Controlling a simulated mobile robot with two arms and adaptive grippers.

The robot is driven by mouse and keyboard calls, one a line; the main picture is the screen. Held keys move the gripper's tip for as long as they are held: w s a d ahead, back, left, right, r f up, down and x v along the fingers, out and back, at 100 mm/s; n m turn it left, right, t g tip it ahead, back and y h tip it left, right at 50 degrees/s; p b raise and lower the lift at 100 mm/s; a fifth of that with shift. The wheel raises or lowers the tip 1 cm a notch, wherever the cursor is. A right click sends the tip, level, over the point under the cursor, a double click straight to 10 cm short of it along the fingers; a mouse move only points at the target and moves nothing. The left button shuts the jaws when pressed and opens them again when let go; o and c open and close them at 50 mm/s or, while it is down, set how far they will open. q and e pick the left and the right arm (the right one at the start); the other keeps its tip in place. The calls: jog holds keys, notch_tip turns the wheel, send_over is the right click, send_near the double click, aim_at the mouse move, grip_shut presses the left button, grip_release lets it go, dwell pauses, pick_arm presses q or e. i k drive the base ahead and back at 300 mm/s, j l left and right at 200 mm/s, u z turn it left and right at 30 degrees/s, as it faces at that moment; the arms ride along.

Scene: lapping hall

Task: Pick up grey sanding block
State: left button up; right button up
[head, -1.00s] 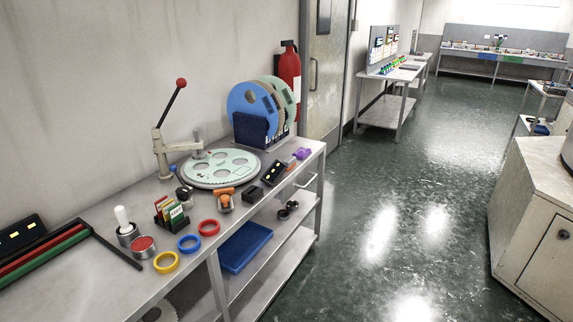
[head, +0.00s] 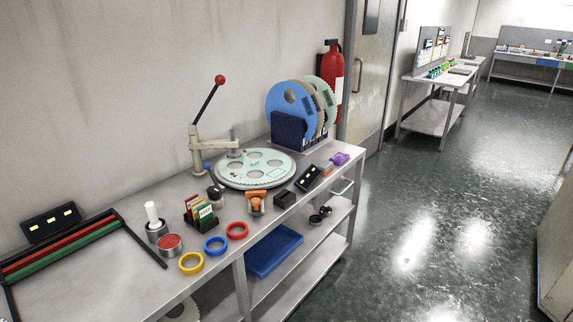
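I cannot single out the grey sanding block with certainty. A small dark grey or black block (head: 284,199) lies on the workbench (head: 205,284) near its front edge, right of the orange-topped jar (head: 256,203). A small orange-and-grey piece (head: 325,168) lies further right, beside a purple item (head: 340,159). Both are too small to read clearly. Neither of my grippers shows in the head view.
The bench also holds a round lapping plate (head: 256,168) with a lever press, upright discs (head: 290,105), yellow (head: 191,263), blue and red tape rings, a card holder (head: 201,212) and a dark display box (head: 308,178). Below is a blue tray (head: 273,250). Floor at right is clear.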

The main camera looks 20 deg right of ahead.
aim_at(327, 166)
jog(key=i+l+u, duration=0.15)
jog(key=l+u, duration=0.15)
jog(key=l, duration=0.25)
jog(key=i+l+u, duration=0.1)
jog(key=l+u, duration=0.15)
jog(key=l, duration=0.35)
jog(key=l+u, duration=0.3)
jog(key=l, duration=0.35)
jog(key=i, duration=0.05)
